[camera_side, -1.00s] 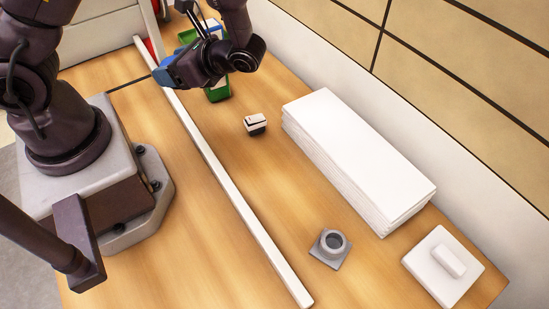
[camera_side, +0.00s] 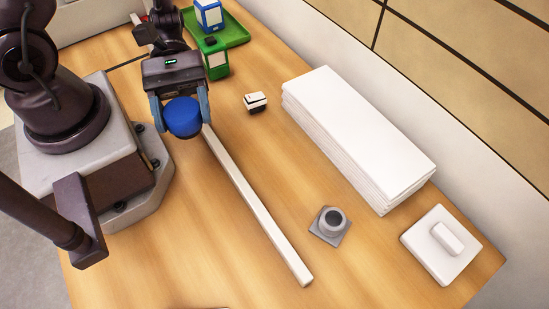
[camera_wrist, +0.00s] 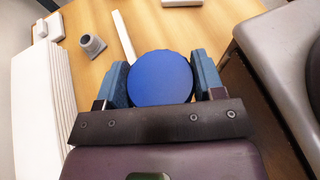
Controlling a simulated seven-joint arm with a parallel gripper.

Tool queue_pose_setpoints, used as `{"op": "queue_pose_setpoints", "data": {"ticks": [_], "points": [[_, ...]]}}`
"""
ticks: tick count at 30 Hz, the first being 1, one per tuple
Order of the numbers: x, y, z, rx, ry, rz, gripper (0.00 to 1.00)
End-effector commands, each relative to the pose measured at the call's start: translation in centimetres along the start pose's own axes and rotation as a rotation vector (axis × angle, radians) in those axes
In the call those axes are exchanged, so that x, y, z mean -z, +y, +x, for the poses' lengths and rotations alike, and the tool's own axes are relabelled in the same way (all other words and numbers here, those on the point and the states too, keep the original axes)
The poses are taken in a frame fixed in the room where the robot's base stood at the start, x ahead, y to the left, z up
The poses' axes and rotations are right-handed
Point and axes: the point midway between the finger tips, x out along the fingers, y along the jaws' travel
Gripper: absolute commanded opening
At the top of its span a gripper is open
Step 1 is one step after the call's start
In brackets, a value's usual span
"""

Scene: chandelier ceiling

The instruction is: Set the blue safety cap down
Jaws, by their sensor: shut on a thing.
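The blue safety cap (camera_side: 183,117) is round and domed. My gripper (camera_side: 181,114) is shut on it, with one blue finger on each side, over the left part of the table by the upper end of the long white bar. In the wrist view the cap (camera_wrist: 160,79) fills the space between the fingers of my gripper (camera_wrist: 160,85), its flat round face toward the camera. The cap's underside is hidden, and I cannot tell how high it is above the table.
A long white bar (camera_side: 258,212) lies on the table (camera_side: 180,230). A green tray (camera_side: 232,32) is at the back.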

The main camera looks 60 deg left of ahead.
Motion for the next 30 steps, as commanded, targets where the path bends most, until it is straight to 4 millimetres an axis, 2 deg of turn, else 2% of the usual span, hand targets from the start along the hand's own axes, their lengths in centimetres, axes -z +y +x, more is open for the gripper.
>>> {"op": "queue_pose_setpoints", "data": {"ticks": [5, 15, 18, 24, 30], "points": [[0.5, 1.7, 0.1, -0.063, 0.0, -0.024, 0.39], [3.3, 9.7, 2.8, -0.061, -0.001, -0.021, 0.39], [5.2, 11.2, 3.9, -0.06, -0.002, -0.026, 0.39], [7.5, 13.4, 5.1, -0.062, -0.001, -0.025, 0.39], [8.8, 14.4, 5.8, -0.062, -0.001, -0.025, 0.39]]}}
